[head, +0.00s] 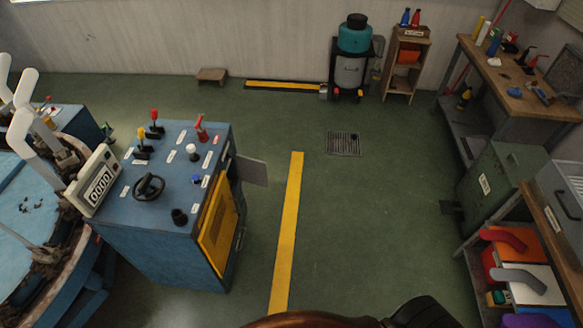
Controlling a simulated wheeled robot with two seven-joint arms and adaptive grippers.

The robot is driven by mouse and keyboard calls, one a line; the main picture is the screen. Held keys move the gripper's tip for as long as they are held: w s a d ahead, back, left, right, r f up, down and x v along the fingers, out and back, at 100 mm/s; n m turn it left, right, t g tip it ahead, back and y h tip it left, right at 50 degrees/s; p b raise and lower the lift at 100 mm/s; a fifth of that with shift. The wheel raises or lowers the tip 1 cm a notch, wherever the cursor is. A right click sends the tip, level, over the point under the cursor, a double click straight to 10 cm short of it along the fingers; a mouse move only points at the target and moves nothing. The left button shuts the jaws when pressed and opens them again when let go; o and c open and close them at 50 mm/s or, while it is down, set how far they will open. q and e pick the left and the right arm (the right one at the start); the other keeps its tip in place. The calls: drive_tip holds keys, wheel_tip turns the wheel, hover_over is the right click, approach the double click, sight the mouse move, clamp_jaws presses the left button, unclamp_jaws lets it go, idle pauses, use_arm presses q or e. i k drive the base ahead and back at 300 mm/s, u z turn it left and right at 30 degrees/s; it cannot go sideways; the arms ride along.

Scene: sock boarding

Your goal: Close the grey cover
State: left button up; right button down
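The grey cover (250,171) is a flat panel at the right side of the blue control cabinet (150,235). It stands out from the cabinet's far right part, swung open, away from the side face. Next to it on the same face is a yellow panel (217,225) in a dark frame. What lies behind the grey cover is too small and dark to tell. Neither of my grippers shows in the head view.
The cabinet top carries levers, a small black wheel (149,187) and a counter (98,182). Green floor with a yellow stripe (288,230) is clear right of it.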

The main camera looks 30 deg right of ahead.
sight(254, 171)
drive_tip(key=z, duration=1.7)
drive_tip(key=i, duration=4.05)
drive_tip(key=u, duration=3.95)
